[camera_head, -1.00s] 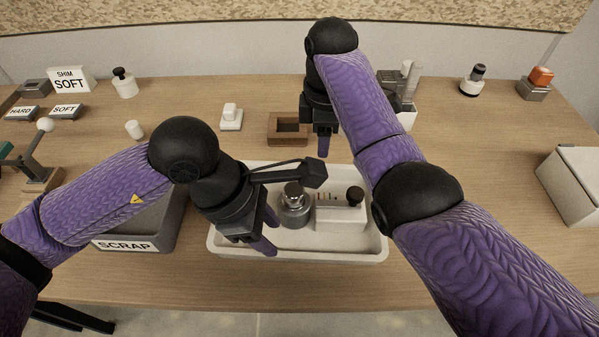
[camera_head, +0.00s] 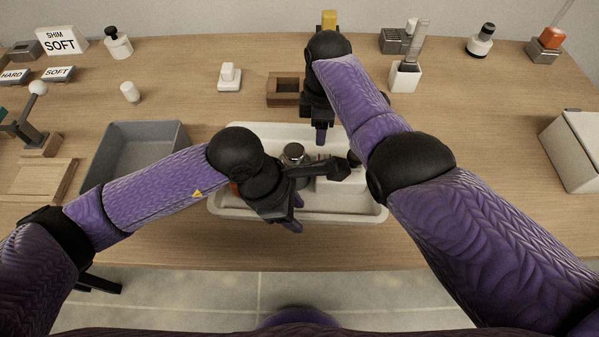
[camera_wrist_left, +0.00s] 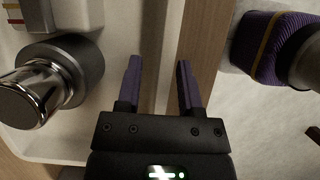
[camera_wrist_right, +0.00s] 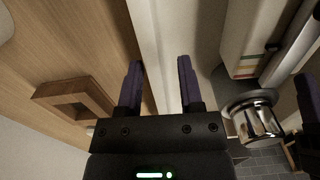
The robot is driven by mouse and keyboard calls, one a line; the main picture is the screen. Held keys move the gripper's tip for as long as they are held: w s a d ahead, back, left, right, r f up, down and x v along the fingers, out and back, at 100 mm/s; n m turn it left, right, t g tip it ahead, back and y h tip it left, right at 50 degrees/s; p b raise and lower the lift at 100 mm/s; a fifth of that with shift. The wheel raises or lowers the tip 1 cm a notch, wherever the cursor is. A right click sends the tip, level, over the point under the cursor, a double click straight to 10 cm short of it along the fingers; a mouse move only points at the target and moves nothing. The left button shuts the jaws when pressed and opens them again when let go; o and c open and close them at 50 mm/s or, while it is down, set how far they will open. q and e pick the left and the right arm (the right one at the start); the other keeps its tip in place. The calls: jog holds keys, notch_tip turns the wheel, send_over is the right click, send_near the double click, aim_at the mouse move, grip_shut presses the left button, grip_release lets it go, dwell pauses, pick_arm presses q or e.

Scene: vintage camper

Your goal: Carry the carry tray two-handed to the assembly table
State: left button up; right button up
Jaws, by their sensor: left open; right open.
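The white carry tray (camera_head: 345,216) lies on the wooden table. It holds a metal cylinder with a shiny top (camera_head: 294,152) and a white box (camera_head: 340,186), both partly covered by my left arm. My left gripper (camera_head: 294,226) is open at the tray's near side; in the left wrist view its fingers (camera_wrist_left: 160,80) lie either side of the near rim. My right gripper (camera_head: 320,134) is open at the far side; in the right wrist view its fingers (camera_wrist_right: 160,82) straddle the far wall. Whether the fingers touch the tray cannot be told. Which table is the assembly table is unclear.
A grey bin (camera_head: 135,150) stands close left of the tray. A brown wooden block with a recess (camera_head: 284,88) lies behind it, near my right gripper. A white box (camera_head: 575,150) stands at the right edge. The tabletop right of the tray is fairly clear.

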pick_arm(q)
jog(key=shift+d+f, duration=0.15)
jog(key=shift+f, duration=0.3)
pick_arm(e)
jog(key=shift+f, duration=0.5)
pick_arm(q)
grip_shut()
pick_arm(e)
grip_shut()
pick_arm(q)
jog(key=shift+r, duration=0.1)
pick_arm(e)
jog(key=shift+r, duration=0.1)
